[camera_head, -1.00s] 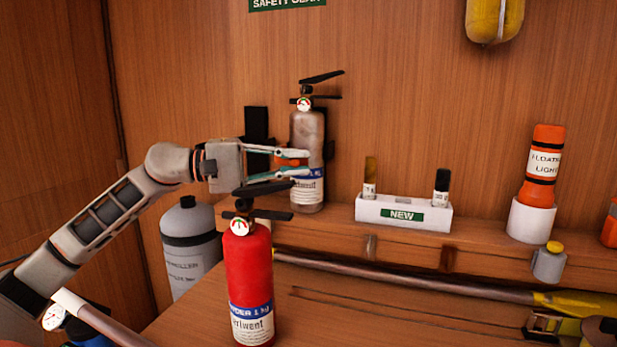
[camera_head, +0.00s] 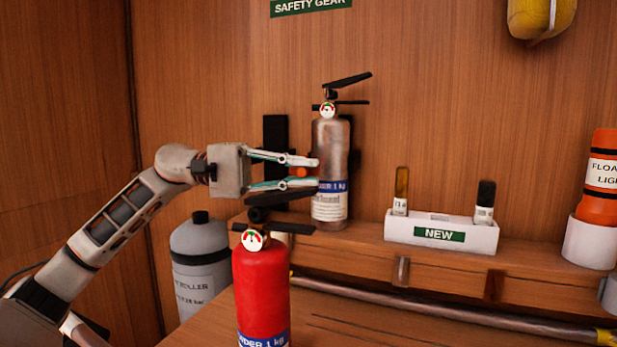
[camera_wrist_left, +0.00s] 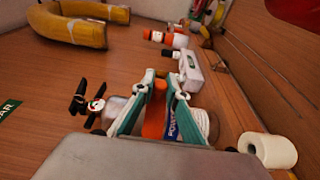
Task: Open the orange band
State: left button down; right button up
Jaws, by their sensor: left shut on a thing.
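A worn grey-brown extinguisher (camera_head: 330,155) with a blue and white label stands upright against the wall. The orange band (camera_head: 299,171) shows as a small piece at its left side. It also shows as an orange strip in the left wrist view (camera_wrist_left: 155,112). My left gripper (camera_head: 316,172) comes in from the left and is shut on the orange band, its fingertips just at the extinguisher's left edge. The fingers hide part of the band, and I cannot tell whether it still goes around the body. My right gripper is not in view.
A red extinguisher (camera_head: 262,290) stands in front, below my left gripper. A grey cylinder (camera_head: 200,255) is at the left. A white NEW holder (camera_head: 405,230) with two small tubes and an orange float light (camera_head: 600,175) stand to the right.

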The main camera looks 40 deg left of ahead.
pick_arm(q)
jog(key=shift+a+r, duration=0.1)
jog(key=shift+r, duration=0.1)
jog(key=c, duration=2)
grip_release()
jog(key=shift+f, duration=0.1)
jog(key=v, duration=1.2)
